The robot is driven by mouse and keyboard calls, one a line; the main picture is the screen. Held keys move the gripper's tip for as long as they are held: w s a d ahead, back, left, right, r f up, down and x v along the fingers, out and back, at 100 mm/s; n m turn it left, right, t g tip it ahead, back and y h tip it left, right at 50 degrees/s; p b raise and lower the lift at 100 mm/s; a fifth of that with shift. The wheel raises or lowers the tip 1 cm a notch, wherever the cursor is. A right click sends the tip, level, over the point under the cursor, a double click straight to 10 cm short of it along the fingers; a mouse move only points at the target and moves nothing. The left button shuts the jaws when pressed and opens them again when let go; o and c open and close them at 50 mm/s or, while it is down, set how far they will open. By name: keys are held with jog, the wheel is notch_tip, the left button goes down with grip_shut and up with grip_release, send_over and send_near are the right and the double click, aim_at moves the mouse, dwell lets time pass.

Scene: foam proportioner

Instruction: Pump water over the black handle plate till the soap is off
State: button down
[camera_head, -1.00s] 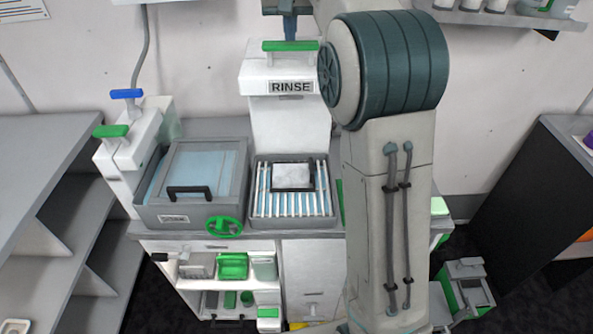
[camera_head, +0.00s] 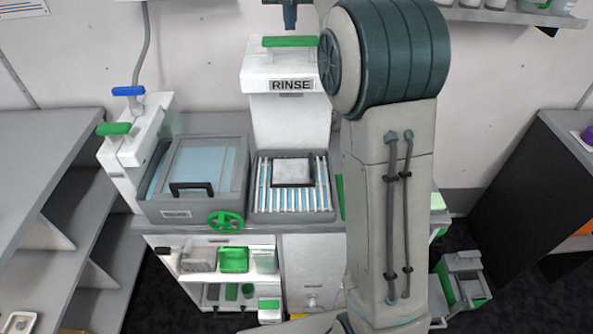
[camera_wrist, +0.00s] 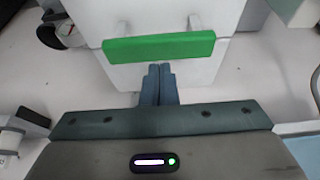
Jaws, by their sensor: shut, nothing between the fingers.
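My gripper (camera_head: 290,18) is shut and empty, pointing down just behind and above the green pump bar (camera_head: 290,41) on top of the white RINSE tower (camera_head: 288,118). In the wrist view the closed fingers (camera_wrist: 158,84) sit close to the green bar (camera_wrist: 159,47); whether they touch it I cannot tell. A plate (camera_head: 292,172) with a pale grey top and black edging lies on the slatted rack of the rinse basin (camera_head: 293,216), below the tower. Whether the pale top is soap I cannot tell. No running water shows.
Left of the rinse basin is a grey lidded basin (camera_head: 177,212) with a black handle and a green wheel (camera_head: 225,221). Further left stand a blue lever (camera_head: 128,91) and a green lever (camera_head: 114,129). Shelves below hold green containers (camera_head: 233,260). My arm hides the right side.

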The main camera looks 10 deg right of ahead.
notch_tip(320, 180, up, 6)
jog(key=p, duration=0.6)
jog(key=shift+f, duration=0.1)
jog(key=shift+s, duration=0.1)
jog(key=s+f+b, duration=0.2)
jog(key=s+f, duration=0.5)
jog(key=s, duration=0.4)
jog(key=s+f+n+b, duration=0.1)
jog(key=s+f+b, duration=0.1)
jog(key=s+f, duration=0.6)
jog(key=s+f+n+b, duration=0.1)
jog(key=s+f, duration=0.6)
jog(key=s, duration=0.9)
jog(key=shift+s+f+g+y+b, duration=0.25)
jog(key=shift+f+g+y+b, duration=0.15)
jog(key=shift+d, duration=0.1)
